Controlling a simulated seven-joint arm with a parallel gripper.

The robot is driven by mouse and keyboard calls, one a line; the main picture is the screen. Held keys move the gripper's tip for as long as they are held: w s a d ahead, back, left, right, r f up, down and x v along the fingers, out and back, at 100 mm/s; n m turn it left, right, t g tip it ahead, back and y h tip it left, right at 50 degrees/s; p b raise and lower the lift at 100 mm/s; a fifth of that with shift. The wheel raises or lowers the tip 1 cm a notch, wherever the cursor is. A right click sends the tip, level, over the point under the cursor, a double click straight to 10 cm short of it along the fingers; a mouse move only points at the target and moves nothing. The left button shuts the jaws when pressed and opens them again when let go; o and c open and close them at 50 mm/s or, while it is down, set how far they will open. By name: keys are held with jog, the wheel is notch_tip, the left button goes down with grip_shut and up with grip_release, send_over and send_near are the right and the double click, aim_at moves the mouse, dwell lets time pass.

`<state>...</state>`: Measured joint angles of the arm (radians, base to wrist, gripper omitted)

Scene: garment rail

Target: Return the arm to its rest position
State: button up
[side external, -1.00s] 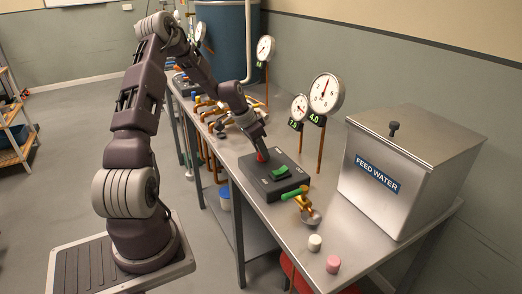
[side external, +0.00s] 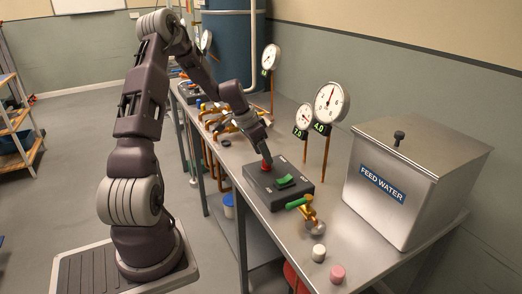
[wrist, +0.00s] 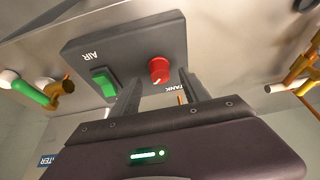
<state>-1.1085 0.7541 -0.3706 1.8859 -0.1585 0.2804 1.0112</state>
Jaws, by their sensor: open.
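My gripper (side external: 268,154) hangs at the end of the bent arm, over the back left part of a dark control box (side external: 296,197) on the bench. In the wrist view its two fingers (wrist: 159,84) are spread, with nothing held between them. A red knob (wrist: 159,70) on the box lies in line with the gap between the fingertips; it looks just beyond them, but I cannot tell the exact clearance. The knob also shows under the gripper in the side view (side external: 266,166). A green rocker switch (wrist: 104,84) sits beside the knob.
A green-handled brass valve (side external: 306,207) is in front of the box. Gauges (side external: 330,103) on copper pipes stand behind it. A steel feed water tank (side external: 410,185) stands to the right. White (side external: 319,253) and pink (side external: 337,274) small cylinders stand on the bench (side external: 358,243).

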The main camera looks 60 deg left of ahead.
jog(key=v, duration=0.4)
jog(key=s+d+r+m, duration=0.1)
jog(key=d+r, duration=0.5)
jog(key=d, duration=0.3)
jog(key=s+d+r, duration=0.2)
jog(key=d+r, duration=0.4)
jog(key=d, duration=0.3)
jog(key=s+d+r, duration=0.2)
jog(key=s+d, duration=0.4)
jog(key=s, duration=0.3)
jog(key=s+d+r+n+t, duration=0.1)
jog(key=s+d+r, duration=0.1)
jog(key=s+d, duration=0.5)
jog(key=s, duration=0.3)
jog(key=shift+d+r, duration=0.3)
jog(key=shift+r, duration=0.05)
